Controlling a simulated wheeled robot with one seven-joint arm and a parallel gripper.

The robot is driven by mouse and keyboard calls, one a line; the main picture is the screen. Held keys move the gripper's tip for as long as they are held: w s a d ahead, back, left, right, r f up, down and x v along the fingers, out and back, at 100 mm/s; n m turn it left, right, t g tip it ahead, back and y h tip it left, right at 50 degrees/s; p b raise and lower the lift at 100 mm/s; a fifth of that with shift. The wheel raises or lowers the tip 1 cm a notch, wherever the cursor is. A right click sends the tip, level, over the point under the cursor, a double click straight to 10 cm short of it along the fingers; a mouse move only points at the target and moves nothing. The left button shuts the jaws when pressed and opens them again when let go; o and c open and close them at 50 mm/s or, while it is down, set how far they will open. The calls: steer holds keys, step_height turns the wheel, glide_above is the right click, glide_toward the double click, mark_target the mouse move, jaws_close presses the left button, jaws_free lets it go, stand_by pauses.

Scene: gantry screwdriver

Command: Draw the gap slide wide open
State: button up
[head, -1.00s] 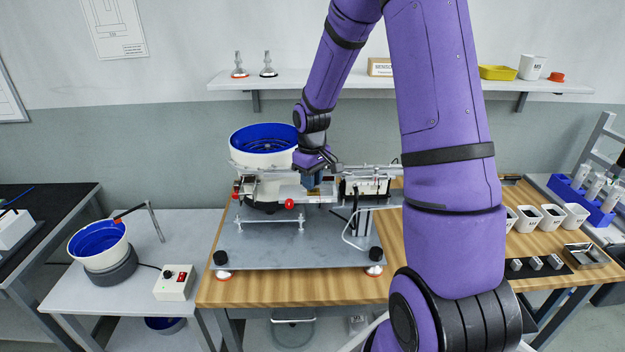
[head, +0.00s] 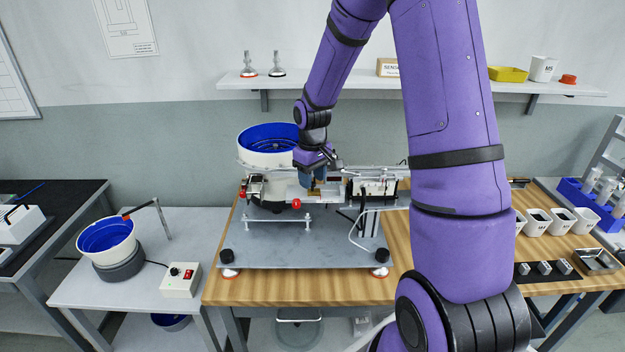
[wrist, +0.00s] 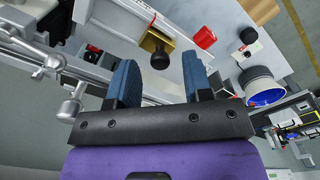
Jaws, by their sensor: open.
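A brass-coloured piece with a black round knob (wrist: 160,54) shows in the wrist view, set against a pale plate; it may be the gap slide. In the head view a brass patch (head: 314,192) shows just below my fingers, on the front of the feeder rig. My gripper (head: 318,182) is over the rig, right of the white bowl with the blue inside (head: 268,148). In the wrist view my gripper (wrist: 159,72) is open, with two blue fingers apart and the knob in line with the space between them. I cannot tell whether either finger touches it.
A red knob (head: 297,204) sits on the rig's front, left of my gripper. A rail with metal fittings (wrist: 72,98) runs close to the left finger in the wrist view. The grey base plate (head: 300,255) is mostly bare in front.

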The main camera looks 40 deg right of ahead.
step_height(320, 180, up, 10)
stand_by(0.4)
stand_by(0.4)
steer(key=s+a+r+m+t, duration=0.1)
steer(key=s+a+r, duration=0.3)
steer(key=s+r, duration=0.2)
steer(key=s+a+r+t, duration=0.1)
steer(key=s+a+r, duration=0.2)
steer(key=s+r, duration=0.25)
steer(key=s+a+r+t, duration=0.1)
steer(key=s+a+r, duration=0.1)
steer(key=s, duration=0.6)
steer(key=s+a+r+m+t, duration=0.1)
steer(key=s+a+r+t, duration=0.1)
steer(key=s, duration=0.6)
steer(key=shift+s+a, duration=0.2)
steer(key=shift+a, duration=0.1)
steer(key=shift+d, duration=0.1)
stand_by(0.4)
